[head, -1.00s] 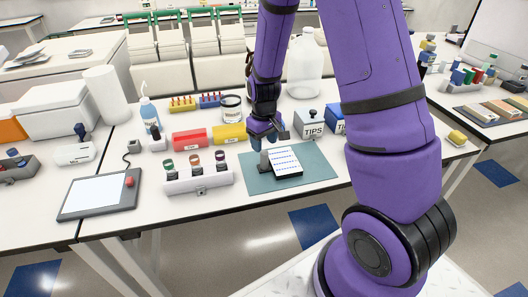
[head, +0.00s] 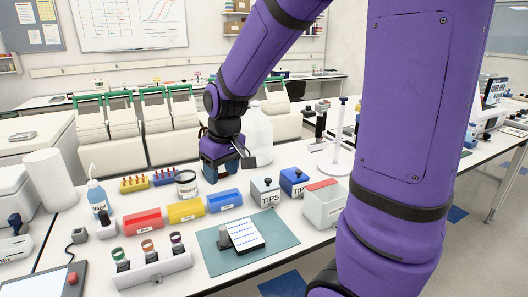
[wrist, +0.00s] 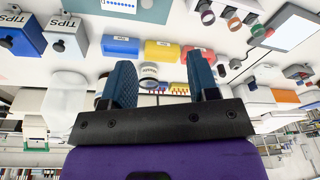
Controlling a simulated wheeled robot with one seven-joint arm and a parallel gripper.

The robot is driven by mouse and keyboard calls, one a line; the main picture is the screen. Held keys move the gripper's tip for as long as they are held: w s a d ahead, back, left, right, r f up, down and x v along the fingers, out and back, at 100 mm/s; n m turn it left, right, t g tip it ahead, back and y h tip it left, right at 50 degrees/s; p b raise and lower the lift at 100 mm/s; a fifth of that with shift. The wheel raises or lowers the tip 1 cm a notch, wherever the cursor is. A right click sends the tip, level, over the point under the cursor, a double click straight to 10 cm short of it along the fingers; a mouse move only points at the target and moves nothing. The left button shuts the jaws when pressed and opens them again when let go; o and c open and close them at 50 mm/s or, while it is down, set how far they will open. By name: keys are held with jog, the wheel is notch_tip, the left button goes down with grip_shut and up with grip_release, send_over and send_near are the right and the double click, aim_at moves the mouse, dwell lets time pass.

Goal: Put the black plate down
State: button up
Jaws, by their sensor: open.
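The black plate (head: 246,236), with a white top marked with blue rows, lies flat on the teal mat (head: 282,230) in the head view. A small grey block (head: 224,238) stands at its left edge. The plate also shows at the top edge of the wrist view (wrist: 138,5), partly cut off. My gripper (head: 210,174) is raised behind the mat, apart from the plate. In the wrist view its two blue fingers (wrist: 160,62) are spread wide with nothing between them.
Red, yellow and blue boxes (head: 185,211) stand in a row behind the mat. A tube rack (head: 152,270) is left of the mat. A large clear jug (head: 258,135) stands near my gripper.

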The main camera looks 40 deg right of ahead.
jog(key=s+a+r+t, duration=0.1)
jog(key=s+r, duration=0.5)
jog(key=s, duration=0.3)
jog(key=s+a+r+m+t, duration=0.1)
jog(key=s+r+t, duration=0.1)
jog(key=s+r, duration=0.4)
jog(key=s, duration=0.3)
dwell(1.5)
